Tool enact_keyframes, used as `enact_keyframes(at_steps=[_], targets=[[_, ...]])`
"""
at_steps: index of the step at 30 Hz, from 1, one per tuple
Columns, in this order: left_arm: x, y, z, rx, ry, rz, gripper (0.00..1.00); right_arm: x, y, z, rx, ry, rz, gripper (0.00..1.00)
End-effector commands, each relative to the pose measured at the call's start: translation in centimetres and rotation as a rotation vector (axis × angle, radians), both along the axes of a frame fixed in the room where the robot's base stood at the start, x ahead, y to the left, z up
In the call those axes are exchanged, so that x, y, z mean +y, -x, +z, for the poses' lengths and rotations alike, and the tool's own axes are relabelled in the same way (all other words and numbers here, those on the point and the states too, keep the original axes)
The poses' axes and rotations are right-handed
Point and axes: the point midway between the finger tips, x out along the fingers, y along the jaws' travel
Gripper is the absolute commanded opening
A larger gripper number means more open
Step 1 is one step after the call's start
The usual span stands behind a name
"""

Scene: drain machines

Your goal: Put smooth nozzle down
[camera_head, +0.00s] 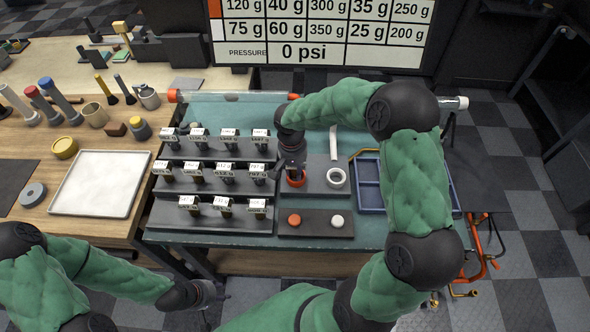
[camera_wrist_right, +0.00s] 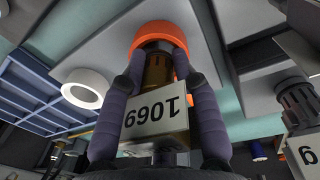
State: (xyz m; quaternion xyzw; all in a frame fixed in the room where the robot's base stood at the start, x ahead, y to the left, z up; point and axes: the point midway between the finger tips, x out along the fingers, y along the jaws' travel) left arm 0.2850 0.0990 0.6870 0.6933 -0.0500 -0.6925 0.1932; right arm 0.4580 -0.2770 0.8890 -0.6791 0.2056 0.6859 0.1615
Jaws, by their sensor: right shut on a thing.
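My right gripper (camera_head: 293,168) is over the grey block with two rings at the middle of the bench. In the right wrist view its two dark fingers (camera_wrist_right: 158,108) are closed around a brass-coloured nozzle (camera_wrist_right: 157,68) with a white number tag (camera_wrist_right: 155,112) that appears upside down. The nozzle's far end is at the orange ring (camera_wrist_right: 165,36), which also shows in the head view (camera_head: 297,182). I cannot tell how deep it sits in the ring. My left gripper (camera_head: 208,297) is low at the left, empty of any visible object, its finger opening unclear.
A white ring (camera_head: 336,178) stands right of the orange one. Several tagged nozzles (camera_head: 212,177) stand in stepped dark racks to the left. A blue divided tray (camera_head: 368,195) is at the right. A front block holds an orange button (camera_head: 294,220) and a white button (camera_head: 337,221).

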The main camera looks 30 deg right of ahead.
Motion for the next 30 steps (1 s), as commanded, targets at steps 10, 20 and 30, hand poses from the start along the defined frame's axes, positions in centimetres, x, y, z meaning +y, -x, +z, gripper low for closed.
enact_keyframes(at_steps=[10,20,30], targets=[[0.0,0.0,-0.4,0.0,0.0,0.0,0.4,0.2,0.5,-1.2,0.015,-0.003,0.002,0.55],[0.0,0.0,-0.3,0.0,0.0,0.0,0.4,0.2,0.6,-1.2,0.018,-0.003,0.004,0.55],[0.0,0.0,1.1,0.0,0.0,0.0,0.4,0.2,0.6,0.6,0.018,-0.002,0.003,0.55]])
